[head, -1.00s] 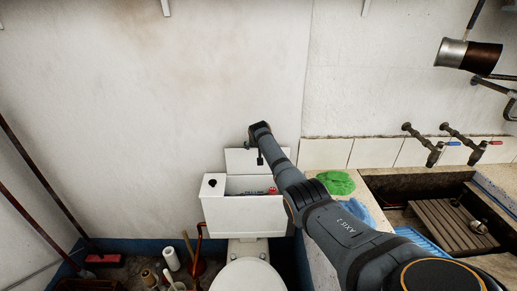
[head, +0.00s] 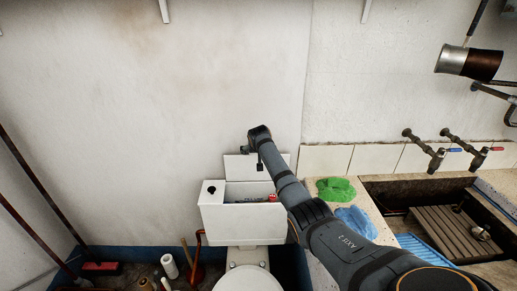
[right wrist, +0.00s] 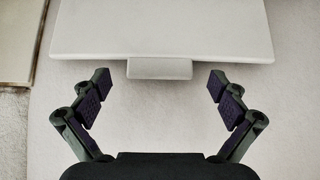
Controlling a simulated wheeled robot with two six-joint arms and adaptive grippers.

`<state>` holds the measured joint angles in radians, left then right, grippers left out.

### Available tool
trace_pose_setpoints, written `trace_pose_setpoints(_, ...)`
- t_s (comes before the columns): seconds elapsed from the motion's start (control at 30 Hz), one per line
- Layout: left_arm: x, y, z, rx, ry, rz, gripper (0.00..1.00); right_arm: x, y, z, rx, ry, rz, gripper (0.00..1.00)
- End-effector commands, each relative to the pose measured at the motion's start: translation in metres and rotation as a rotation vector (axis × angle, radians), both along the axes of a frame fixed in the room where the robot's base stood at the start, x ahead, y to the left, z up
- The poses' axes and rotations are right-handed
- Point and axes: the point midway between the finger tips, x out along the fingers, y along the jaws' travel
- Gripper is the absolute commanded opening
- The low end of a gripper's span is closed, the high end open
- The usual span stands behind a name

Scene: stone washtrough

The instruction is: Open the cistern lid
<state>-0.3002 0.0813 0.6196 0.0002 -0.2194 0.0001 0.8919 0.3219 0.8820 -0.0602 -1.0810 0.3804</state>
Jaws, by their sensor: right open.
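The white cistern (head: 240,222) stands against the wall behind the toilet, and its top is open. Its lid (head: 237,168) stands raised at the back edge of the opening, partly hidden by my right arm. A red thing shows inside the cistern. In the right wrist view the pale panel of the lid (right wrist: 160,30) has a small tab (right wrist: 160,69) on its near edge. My right gripper (right wrist: 160,84) is open and empty, its fingers wide apart on either side of the tab and not touching it. In the head view its fingers are not clear. My left gripper is not in view.
A toilet bowl (head: 248,280) is below the cistern. To the right are a green cloth (head: 336,190), a blue cloth (head: 356,219) and the stone trough with a wooden rack (head: 455,232). Brushes and bottles crowd the floor at left. The wall above the cistern is clear.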

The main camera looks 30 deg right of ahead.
Motion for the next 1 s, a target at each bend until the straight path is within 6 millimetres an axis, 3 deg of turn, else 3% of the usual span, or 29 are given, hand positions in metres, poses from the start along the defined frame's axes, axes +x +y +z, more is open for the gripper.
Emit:
trace_pose_setpoints(0.4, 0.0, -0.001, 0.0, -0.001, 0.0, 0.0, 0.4, -0.046, 0.028, 0.057, -0.001, -0.002, 0.001, 0.98)
trace_pose_setpoints(0.6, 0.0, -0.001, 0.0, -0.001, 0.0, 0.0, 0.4, -0.054, 0.033, 0.066, -0.001, 0.0, 0.001, 0.98)
trace_pose_setpoints(1.0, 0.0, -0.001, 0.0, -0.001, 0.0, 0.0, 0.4, -0.054, 0.033, 0.067, 0.0, 0.0, 0.0, 0.98)
